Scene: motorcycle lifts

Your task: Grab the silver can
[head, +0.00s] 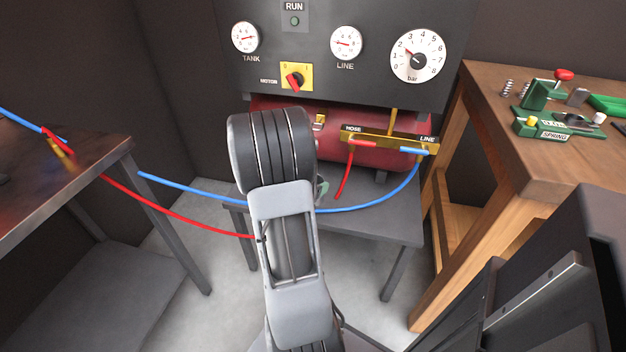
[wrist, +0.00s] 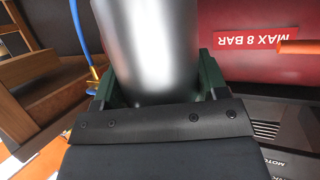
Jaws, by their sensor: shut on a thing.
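The silver can (wrist: 152,40) fills the upper middle of the wrist view, smooth and shiny, with its top cut off by the frame edge. My gripper (wrist: 156,82) is shut on it, with a dark green finger against each side. In the head view my own arm covers the can, and only a small green bit of my gripper (head: 322,190) shows beside the arm.
The red tank (head: 285,118) is close behind my arm, under the dark gauge panel (head: 375,85). Red (head: 170,212) and blue hoses (head: 200,190) run from the left bench (head: 100,165) past my arm. A wooden bench (head: 530,160) with green tools stands right.

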